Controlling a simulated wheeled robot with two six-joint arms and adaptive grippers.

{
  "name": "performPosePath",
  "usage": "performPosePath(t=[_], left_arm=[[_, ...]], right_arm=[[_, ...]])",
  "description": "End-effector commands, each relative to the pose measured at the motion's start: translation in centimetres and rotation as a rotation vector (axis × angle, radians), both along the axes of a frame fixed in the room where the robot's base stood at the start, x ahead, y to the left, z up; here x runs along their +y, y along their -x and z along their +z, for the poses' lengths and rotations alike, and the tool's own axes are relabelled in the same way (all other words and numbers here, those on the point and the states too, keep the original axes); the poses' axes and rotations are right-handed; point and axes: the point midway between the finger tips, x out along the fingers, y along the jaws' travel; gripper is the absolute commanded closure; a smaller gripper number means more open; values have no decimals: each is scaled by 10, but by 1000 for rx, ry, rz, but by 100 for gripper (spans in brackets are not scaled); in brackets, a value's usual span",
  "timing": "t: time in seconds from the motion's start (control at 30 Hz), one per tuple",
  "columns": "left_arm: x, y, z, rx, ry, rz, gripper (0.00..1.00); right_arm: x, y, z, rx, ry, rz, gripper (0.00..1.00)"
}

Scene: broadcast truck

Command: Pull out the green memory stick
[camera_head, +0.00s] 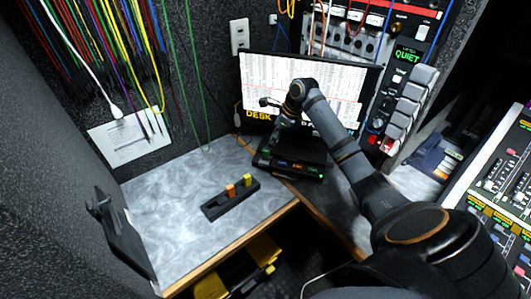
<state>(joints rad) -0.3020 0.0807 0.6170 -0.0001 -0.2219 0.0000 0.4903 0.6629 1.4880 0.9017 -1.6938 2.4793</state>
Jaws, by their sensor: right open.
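A black device (293,171) with small coloured parts along its front edge lies on the desk below the monitor. A small green spot (320,177) shows at the right end of that edge. It may be the green memory stick or a light; it is too small to tell. My right gripper (272,143) is open and points down just above the left part of the device. It hides some of the device, and I see nothing held in it.
A black holder (223,206) with an orange stick (231,190) and a yellow stick (248,180) lies on the grey desk (165,210). The monitor (345,85) stands behind. Cables hang at the back left. A mixing console (500,190) is at the right.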

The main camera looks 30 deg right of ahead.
Motion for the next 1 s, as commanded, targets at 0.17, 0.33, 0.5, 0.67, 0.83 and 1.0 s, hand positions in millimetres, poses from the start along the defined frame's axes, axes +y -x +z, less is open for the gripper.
performPosePath(t=[0.17, 0.33, 0.5, 0.67, 0.83, 1.0], left_arm=[[12, 26, -4, 38, -15, -3, 60], [4, -2, -3, -4, -4, -2, 60], [-7, -20, -7, -33, 9, 1, 60], [-7, -10, -10, -17, 9, 2, 60], [-4, -2, -10, -4, 4, 1, 60], [-1, 0, -10, -2, 1, 0, 60]], right_arm=[[6, -8, -25, 1, -1, 0, 57], [7, -10, -29, -1, 1, 1, 57], [8, -21, -54, 0, -2, 1, 57], [12, -28, -74, 0, 1, 2, 57], [13, -29, -76, -1, 2, 2, 57], [13, -29, -76, -1, 2, 2, 67]])
